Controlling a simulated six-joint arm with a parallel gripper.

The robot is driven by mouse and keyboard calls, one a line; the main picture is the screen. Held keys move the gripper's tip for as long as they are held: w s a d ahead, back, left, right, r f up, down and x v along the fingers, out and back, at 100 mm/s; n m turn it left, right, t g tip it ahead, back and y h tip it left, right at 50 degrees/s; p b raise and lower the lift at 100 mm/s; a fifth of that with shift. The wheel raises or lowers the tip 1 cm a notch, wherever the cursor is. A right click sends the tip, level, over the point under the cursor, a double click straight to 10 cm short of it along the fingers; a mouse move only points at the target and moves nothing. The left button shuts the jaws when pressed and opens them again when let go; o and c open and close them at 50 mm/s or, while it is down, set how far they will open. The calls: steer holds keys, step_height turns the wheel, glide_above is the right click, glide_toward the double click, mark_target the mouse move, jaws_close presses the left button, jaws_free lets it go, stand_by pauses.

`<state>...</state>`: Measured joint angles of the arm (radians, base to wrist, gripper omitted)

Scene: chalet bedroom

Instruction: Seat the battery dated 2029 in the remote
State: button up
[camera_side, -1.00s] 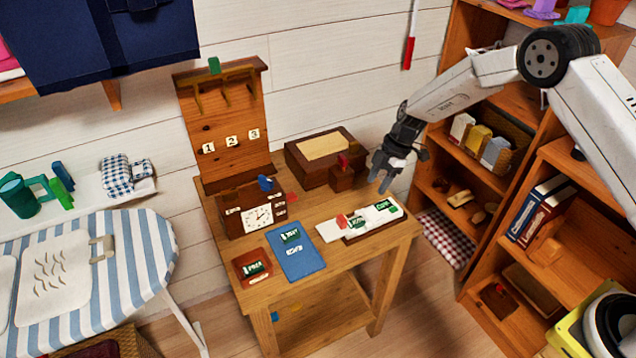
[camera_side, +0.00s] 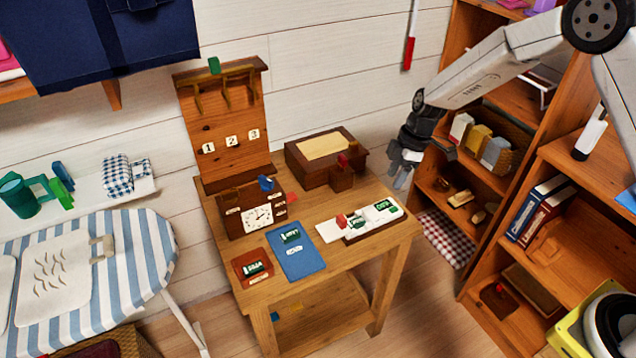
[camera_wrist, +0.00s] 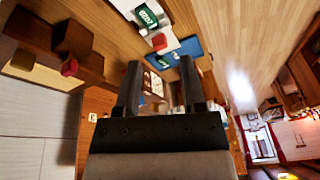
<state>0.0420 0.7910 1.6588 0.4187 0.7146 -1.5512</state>
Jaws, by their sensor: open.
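My gripper (camera_side: 402,180) is open and empty. It hangs above the table's right end, and its two fingers also show in the wrist view (camera_wrist: 161,85). A white long piece on a dark base (camera_side: 372,222), perhaps the remote, lies at the table's right side. It bears green pieces with white labels, one of them at its right end (camera_side: 384,205), and a red block (camera_side: 341,220). Another green labelled piece (camera_side: 290,235) lies on the blue mat (camera_side: 297,262), and another (camera_side: 254,268) on the red-brown tray (camera_side: 241,261). Their dates are too small to read.
A clock box (camera_side: 234,222) and a wooden box with a pale top panel (camera_side: 298,158) stand toward the table's back. A pegboard (camera_side: 226,112) numbered 1 to 3 rises behind. A shelf unit (camera_side: 545,150) stands right of my gripper. The table's front right corner (camera_side: 385,248) is bare.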

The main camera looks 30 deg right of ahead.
steer(key=s+d+r+m+t+h, duration=0.1)
steer(key=s+r+m, duration=0.3)
steer(key=s, duration=0.6)
steer(key=s+d+r+m+t+h, duration=0.1)
steer(key=s+r+m, duration=0.3)
steer(key=s+m, duration=0.5)
steer(key=shift+s+d+r+m+h, duration=0.35)
steer(key=shift+s+h, duration=0.25)
steer(key=shift+s, duration=0.45)
